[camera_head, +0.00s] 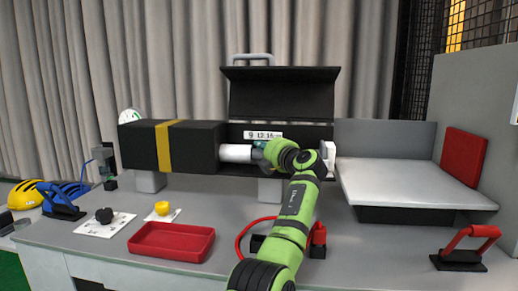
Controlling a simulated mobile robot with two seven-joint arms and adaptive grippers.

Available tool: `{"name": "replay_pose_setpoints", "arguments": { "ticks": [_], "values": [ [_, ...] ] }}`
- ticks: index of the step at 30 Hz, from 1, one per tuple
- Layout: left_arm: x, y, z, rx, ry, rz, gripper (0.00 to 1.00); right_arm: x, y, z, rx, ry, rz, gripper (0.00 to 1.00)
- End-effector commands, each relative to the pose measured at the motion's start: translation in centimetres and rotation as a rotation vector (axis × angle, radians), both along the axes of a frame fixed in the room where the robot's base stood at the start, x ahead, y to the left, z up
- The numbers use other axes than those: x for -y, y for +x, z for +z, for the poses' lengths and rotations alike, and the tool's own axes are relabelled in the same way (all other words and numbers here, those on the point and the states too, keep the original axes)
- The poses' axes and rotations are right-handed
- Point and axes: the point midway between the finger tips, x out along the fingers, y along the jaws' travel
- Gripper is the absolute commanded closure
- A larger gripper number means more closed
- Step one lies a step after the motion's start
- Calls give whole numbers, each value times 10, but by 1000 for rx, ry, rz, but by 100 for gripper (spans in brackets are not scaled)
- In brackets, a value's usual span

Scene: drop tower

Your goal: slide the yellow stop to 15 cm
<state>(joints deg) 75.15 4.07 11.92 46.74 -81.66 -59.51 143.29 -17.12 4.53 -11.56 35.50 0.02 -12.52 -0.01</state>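A long black housing (196,146) with a yellow band (163,146) lies along the back of the bench. Its right part is open under a raised black lid (283,94). A white scale strip (263,134) inside reads about 9, 12 and 15. A white cylinder (235,153) shows below the strip.
A red tray (172,241), a yellow knob (162,208) and a black knob (104,215) sit at the front left. A white platform (408,184) is right of the housing. A red-handled clamp (470,242) stands at the front right. A red cable (243,236) lies beside my arm.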

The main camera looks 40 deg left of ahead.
Motion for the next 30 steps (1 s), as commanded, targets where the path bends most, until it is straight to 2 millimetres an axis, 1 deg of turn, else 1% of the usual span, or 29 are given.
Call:
{"name": "replay_pose_setpoints", "arguments": {
  "ticks": [4,12,15,18,21,30],
  "values": [
    [-1,-1,22,4,1,2,100,0,0,0,-1,-1,-1,20],
    [-4,-5,75,2,-2,9,100,1,-1,0,-2,-1,-1,20],
    [-4,-5,87,2,-3,9,100,1,-1,0,-2,-1,-1,20],
    [-4,-5,94,1,-3,10,100,1,-1,0,-2,-1,-1,20],
    [-4,-6,97,0,-3,10,100,1,-1,0,-2,-1,-1,20],
    [-4,-6,97,1,-4,10,100,0,-1,0,-2,0,-1,20]
  ]
}}
